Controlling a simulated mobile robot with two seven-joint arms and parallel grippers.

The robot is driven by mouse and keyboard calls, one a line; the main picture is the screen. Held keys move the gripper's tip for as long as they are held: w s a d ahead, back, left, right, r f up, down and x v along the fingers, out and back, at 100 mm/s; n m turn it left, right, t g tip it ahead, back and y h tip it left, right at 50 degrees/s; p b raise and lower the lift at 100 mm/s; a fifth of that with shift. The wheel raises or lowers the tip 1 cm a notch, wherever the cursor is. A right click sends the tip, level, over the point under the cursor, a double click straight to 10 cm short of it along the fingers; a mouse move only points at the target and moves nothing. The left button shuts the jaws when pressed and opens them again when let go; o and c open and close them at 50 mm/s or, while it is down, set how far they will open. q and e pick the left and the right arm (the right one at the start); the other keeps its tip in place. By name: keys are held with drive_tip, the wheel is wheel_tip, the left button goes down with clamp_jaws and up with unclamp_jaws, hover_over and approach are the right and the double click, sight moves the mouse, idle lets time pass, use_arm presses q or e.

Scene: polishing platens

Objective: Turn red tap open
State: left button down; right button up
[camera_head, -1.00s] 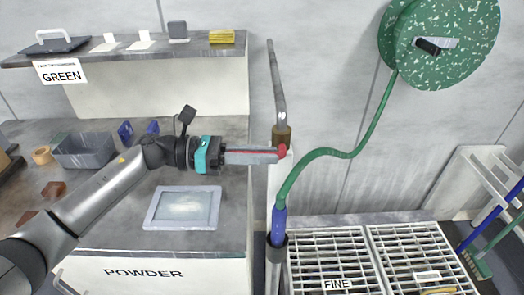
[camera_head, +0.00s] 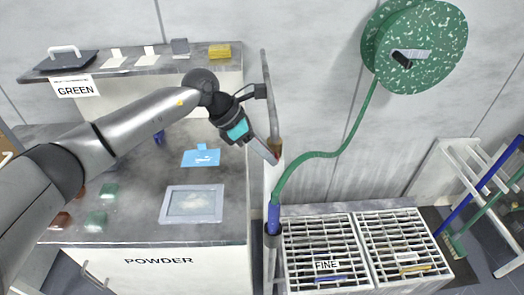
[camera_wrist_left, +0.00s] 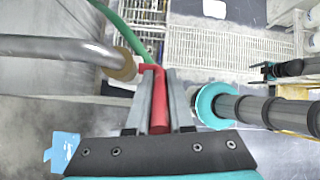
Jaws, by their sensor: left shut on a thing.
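The red tap (camera_head: 275,159) is on the upright pipe beside the counter, below the brass fitting (camera_head: 275,145). In the wrist view its red lever (camera_wrist_left: 158,100) lies lengthwise between the two fingers. My left gripper (camera_head: 271,155) is shut on the lever and slopes down to the right; it also shows in the wrist view (camera_wrist_left: 160,85). The green hose (camera_head: 325,154) runs from the blue connector (camera_head: 273,218) up to the reel. A teal cuff and dark arm, apparently my right one, show at the right of the wrist view; its fingers are hidden.
The POWDER counter (camera_head: 130,225) is left of the pipe, with a framed plate (camera_head: 191,204) and a blue card (camera_head: 201,156). A shelf (camera_head: 130,66) stands behind. The hose reel (camera_head: 425,60) is on the wall. White grates (camera_head: 319,250) lie to the right.

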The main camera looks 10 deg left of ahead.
use_arm(q)
drive_tip(key=y, duration=0.1)
drive_tip(key=d+g+y+p, duration=0.1)
drive_tip(key=shift+w+r+y, duration=0.15)
drive_tip(key=shift+r+y, duration=0.25)
drive_tip(key=shift+w+d+y, duration=0.1)
drive_tip(key=shift+d+y, duration=0.15)
drive_tip(key=shift+y, duration=0.45)
drive_tip(key=shift+w+d+g+y+b, duration=0.1)
drive_tip(key=shift+d+g+y+b, duration=0.15)
drive_tip(key=shift+y, duration=0.4)
drive_tip(key=shift+d+g+y+b, duration=0.15)
drive_tip(key=shift+g+y, duration=0.2)
drive_tip(key=shift+y, duration=0.3)
drive_tip(key=shift+f, duration=0.1)
drive_tip(key=c, duration=0.8)
unclamp_jaws()
wheel_tip(320, 180, up, 15)
drive_tip(key=b, duration=0.1)
drive_tip(key=shift+d+b, duration=0.2)
drive_tip(key=shift+b, duration=0.1)
